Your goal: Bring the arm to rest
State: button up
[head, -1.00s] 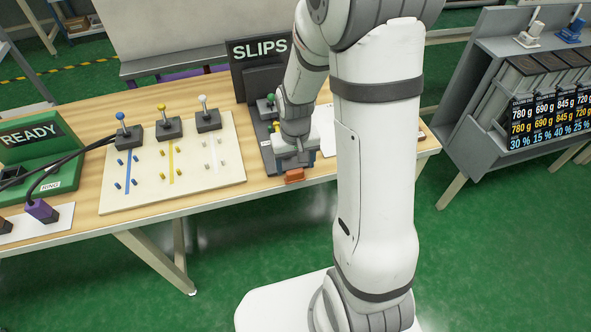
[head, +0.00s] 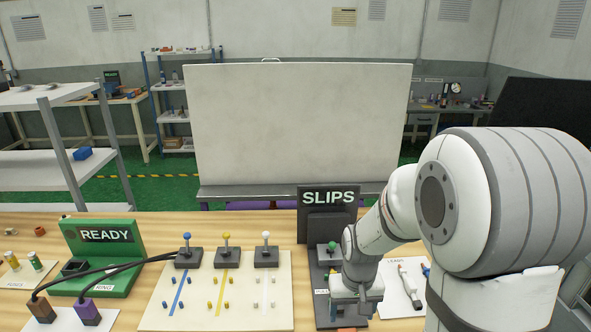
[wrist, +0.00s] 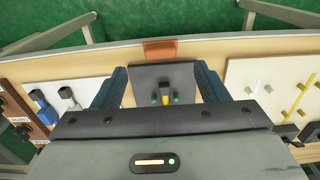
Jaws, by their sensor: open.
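My gripper (head: 352,305) is over the lower part of the dark SLIPS stand (head: 328,199), on the right part of the wooden table. In the wrist view my gripper (wrist: 163,78) is open, its two dark blue fingers spread apart. Between them shows a dark plate (wrist: 150,74) with small green and yellow pieces on it. I see nothing held. My white arm fills the right side of the head view and hides part of the table there.
A cream board (head: 215,310) with three levers and small coloured pegs lies left of the stand. The green READY box (head: 103,236) with black cables is further left. A white sheet (head: 395,285) with tools lies right of the gripper. A large pale panel (head: 300,120) stands behind.

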jog(key=s+r+t, duration=0.2)
jog(key=s+r, duration=1.1)
jog(key=shift+r+t, duration=0.3)
dwell(0.8)
jog(key=g+p, duration=0.3)
jog(key=p, duration=0.4)
send_over(347, 331)
notch_tip(347, 331, down, 14)
jog(key=shift+f, duration=4.55)
